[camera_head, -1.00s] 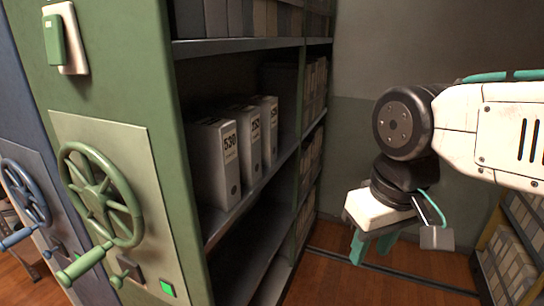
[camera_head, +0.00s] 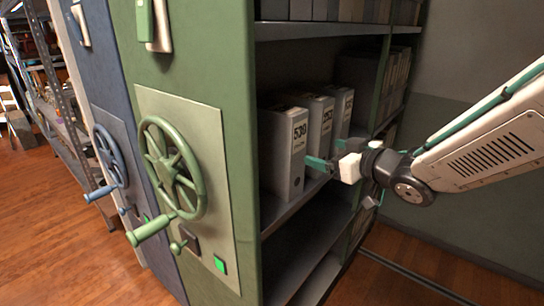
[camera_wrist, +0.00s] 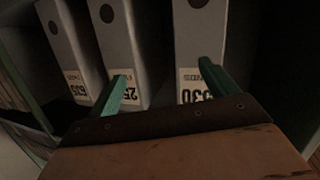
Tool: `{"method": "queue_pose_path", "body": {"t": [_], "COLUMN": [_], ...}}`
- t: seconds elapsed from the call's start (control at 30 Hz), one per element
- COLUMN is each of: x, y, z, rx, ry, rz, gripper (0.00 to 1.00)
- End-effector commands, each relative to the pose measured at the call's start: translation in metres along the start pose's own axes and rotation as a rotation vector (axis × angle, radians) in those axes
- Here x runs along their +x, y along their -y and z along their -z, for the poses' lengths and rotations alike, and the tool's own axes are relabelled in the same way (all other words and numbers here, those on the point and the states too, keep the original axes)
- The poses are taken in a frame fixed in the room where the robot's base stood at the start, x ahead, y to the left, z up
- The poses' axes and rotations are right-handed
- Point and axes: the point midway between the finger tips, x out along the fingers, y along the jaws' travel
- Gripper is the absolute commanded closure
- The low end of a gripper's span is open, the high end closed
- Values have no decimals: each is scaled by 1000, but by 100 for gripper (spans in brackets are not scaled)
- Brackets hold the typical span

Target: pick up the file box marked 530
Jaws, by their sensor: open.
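The file box marked 530 (camera_head: 283,155) is a pale grey upright box on the middle shelf, nearest the green end panel. In the wrist view the same box (camera_wrist: 198,35) is at the right, its label upside down. My gripper (camera_head: 318,164) is open and empty, in front of the boxes with its teal fingers pointing at the shelf. In the wrist view its fingers (camera_wrist: 164,84) are apart; the right one overlaps the 530 label and the left one overlaps the middle box. I cannot tell whether they touch.
A second file box (camera_head: 319,115) and a third (camera_head: 343,104) stand beside it on the shelf (camera_head: 284,212). A green handwheel (camera_head: 172,165) sticks out from the end panel. A shelf board is above the boxes. Open floor lies at the left.

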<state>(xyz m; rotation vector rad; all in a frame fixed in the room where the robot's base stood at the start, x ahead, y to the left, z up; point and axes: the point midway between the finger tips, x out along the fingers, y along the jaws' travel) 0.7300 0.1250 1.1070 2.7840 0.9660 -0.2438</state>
Motion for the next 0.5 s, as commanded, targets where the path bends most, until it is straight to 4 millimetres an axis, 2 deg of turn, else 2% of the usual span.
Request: {"method": "queue_pose_path", "body": {"t": [0.03, 0.13, 0.37, 0.5], "x": [8, 14, 23, 37], "y": [13, 33, 38, 41], "z": [0, 4, 11, 15], "rx": [9, 31, 94, 98], "ry": [-45, -126, -223, -229], "rz": [67, 170, 225, 226], "gripper": [15, 15, 15, 15]}}
